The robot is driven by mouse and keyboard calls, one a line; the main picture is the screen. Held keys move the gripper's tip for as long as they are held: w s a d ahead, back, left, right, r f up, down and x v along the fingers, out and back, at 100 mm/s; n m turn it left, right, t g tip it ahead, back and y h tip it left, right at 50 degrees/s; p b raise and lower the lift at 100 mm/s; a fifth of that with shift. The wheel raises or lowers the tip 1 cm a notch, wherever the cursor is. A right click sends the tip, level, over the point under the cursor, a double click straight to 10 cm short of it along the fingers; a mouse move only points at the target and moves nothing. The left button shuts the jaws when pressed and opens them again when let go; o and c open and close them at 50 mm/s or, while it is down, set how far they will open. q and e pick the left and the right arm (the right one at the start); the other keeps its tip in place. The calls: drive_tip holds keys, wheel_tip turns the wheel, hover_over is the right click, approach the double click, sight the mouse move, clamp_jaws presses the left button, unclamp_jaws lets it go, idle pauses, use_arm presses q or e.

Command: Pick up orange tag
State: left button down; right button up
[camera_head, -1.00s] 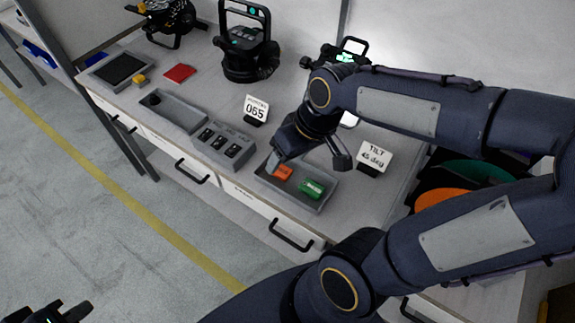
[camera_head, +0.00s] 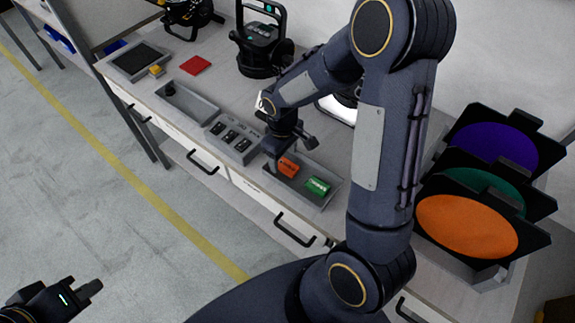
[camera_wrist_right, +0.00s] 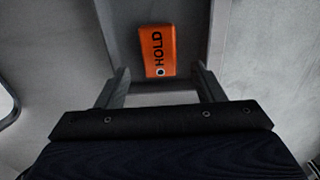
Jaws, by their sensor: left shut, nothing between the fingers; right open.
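The orange tag (camera_head: 288,166) lies in a grey tray (camera_head: 322,206) on the bench, next to a green tag (camera_head: 317,186). In the right wrist view the orange tag (camera_wrist_right: 157,51) reads HOLD and has a small hole at its near end. My right gripper (camera_head: 276,164) is open and empty at the tray, close beside the orange tag. In the right wrist view the tag lies just beyond the gap between the open fingers (camera_wrist_right: 158,88). My left gripper (camera_head: 88,290) is shut and empty at the lower left, above the floor.
Stage lamps (camera_head: 262,45) stand behind. Coloured filters in black frames (camera_head: 467,226) stand at the right. A red card (camera_head: 195,65) lies at the back left.

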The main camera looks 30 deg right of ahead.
wheel_tip(320, 180, down, 2)
drive_tip(key=shift+f, duration=0.15)
drive_tip(key=c, duration=1.1)
drive_tip(key=shift+o, duration=0.2)
